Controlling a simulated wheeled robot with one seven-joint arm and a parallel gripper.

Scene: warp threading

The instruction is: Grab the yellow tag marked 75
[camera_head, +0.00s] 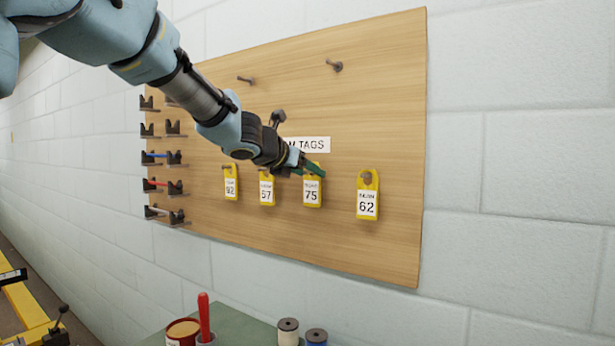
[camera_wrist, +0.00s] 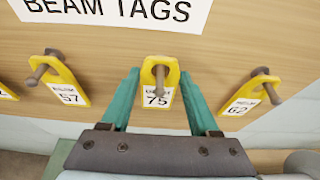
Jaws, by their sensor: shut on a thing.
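The yellow tag marked 75 (camera_head: 312,195) hangs on a peg on the wooden board, under the "TAGS" sign. In the wrist view the tag (camera_wrist: 156,98) is upright with its peg through the hole. My gripper (camera_head: 316,169) reaches it from the upper left. In the wrist view the teal fingers of my gripper (camera_wrist: 160,76) are shut on the tag's upper part, one finger at each side edge. In the head view the fingers cover part of the tag's top.
Yellow tags marked 57 (camera_head: 267,192) and 62 (camera_head: 367,204) hang on either side, and tag 92 (camera_head: 231,188) hangs farther left. Bare pegs (camera_head: 334,66) stick out above. Coloured rods rest in brackets (camera_head: 175,158) at the board's left. Spools (camera_head: 288,331) stand below.

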